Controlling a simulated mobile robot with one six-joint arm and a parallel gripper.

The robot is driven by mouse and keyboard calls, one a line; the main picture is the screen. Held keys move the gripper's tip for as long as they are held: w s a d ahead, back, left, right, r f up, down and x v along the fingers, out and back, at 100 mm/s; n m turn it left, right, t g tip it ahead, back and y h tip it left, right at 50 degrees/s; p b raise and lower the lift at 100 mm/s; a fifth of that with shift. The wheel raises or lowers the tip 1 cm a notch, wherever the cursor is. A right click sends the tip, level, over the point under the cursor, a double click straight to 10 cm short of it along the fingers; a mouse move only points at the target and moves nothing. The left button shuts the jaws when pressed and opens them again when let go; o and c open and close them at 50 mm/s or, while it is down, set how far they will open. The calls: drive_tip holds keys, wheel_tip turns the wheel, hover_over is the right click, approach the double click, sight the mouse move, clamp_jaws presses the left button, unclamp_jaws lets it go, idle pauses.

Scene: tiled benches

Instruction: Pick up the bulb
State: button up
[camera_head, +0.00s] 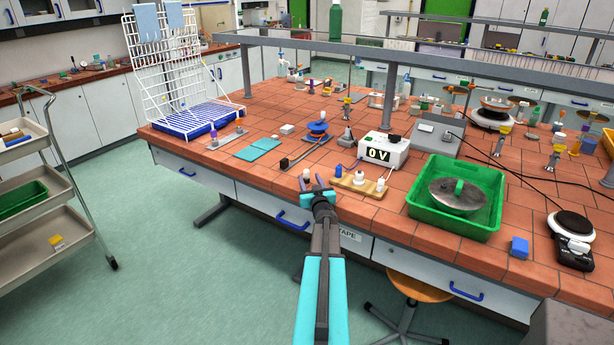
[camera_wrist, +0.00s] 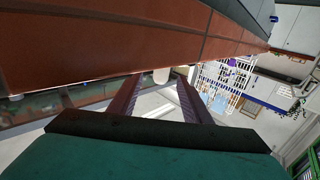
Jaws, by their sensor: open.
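A small white rounded thing, which looks like the bulb (camera_head: 306,174), is at the front edge of the tiled bench, just beyond my gripper's tips. In the wrist view a white rounded shape, likely the same bulb (camera_wrist: 161,75), shows between the far ends of my two fingers. My gripper (camera_head: 315,183) is open and reaches to the bench's front edge. Its fingers (camera_wrist: 158,82) stand apart in the wrist view with nothing seen clamped between them. I cannot tell whether a fingertip touches the bulb. The bulb's lower part is hidden.
A wooden board (camera_head: 345,187) with small white parts lies just right of my gripper. Behind it stands a white meter reading 0 V (camera_head: 383,150). A green tray (camera_head: 420,205) with a metal pan is further right. Teal sheets (camera_head: 257,149) lie to the left.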

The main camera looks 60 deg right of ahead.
sight(307, 175)
drive_tip(key=shift+d, duration=0.1)
idle(0.3)
drive_tip(key=shift+p+x, duration=0.75)
drive_tip(key=shift+x, duration=0.75)
drive_tip(key=shift+p+x, duration=0.3)
drive_tip(key=shift+x, duration=0.8)
drive_tip(key=shift+r, duration=0.1)
clamp_jaws()
drive_tip(key=shift+r, duration=0.1)
